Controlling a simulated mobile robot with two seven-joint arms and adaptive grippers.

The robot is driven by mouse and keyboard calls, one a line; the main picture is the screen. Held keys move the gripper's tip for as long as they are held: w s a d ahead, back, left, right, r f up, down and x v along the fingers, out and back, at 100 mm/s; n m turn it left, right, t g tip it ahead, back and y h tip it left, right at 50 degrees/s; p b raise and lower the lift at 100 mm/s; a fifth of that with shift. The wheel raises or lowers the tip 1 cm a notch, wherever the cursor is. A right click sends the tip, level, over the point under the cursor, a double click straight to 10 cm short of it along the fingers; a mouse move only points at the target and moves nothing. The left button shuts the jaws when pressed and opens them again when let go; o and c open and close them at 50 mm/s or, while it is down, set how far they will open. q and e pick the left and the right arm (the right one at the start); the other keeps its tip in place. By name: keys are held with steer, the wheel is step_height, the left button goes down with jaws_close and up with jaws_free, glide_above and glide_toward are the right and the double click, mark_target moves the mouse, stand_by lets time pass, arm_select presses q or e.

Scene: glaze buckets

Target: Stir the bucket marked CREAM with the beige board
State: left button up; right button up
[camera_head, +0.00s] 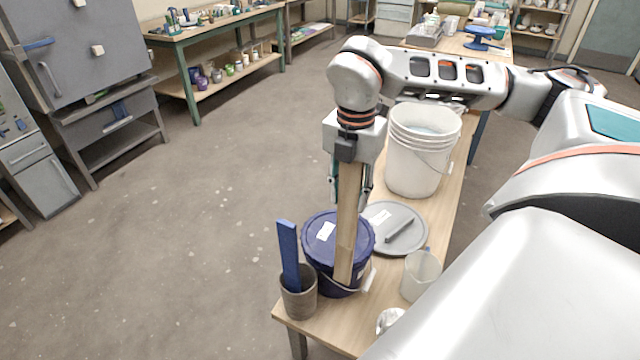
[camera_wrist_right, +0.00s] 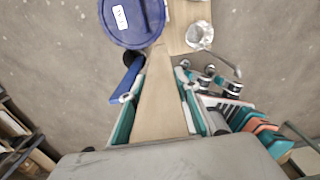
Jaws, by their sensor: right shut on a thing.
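My right gripper (camera_head: 351,188) is shut on the long beige board (camera_head: 346,235), which hangs roughly upright. In the right wrist view the board (camera_wrist_right: 160,105) lies between the two fingers (camera_wrist_right: 158,98). In the head view its lower end overlaps the front of a lidded dark blue bucket (camera_head: 322,232); I cannot tell whether they touch. A white bucket (camera_head: 416,165) stands open farther back on the table, with pale contents (camera_head: 424,128). I cannot read a CREAM mark on either bucket. The blue bucket's lid (camera_wrist_right: 130,35) has a white label, too small to read. My left gripper is out of view.
The narrow wooden table (camera_head: 322,330) also holds a grey lid (camera_head: 381,236) with a dark bar on it, a translucent jug (camera_head: 420,277) and a grey-brown cup (camera_head: 299,300) with a blue board (camera_head: 288,252) standing in it. Open floor (camera_head: 200,220) lies left.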

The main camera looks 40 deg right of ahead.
steer(key=s+d, duration=0.1)
steer(key=s, duration=0.1)
steer(key=s+d+r, duration=0.1)
steer(key=s+d, duration=0.1)
steer(key=shift+s+d, duration=0.3)
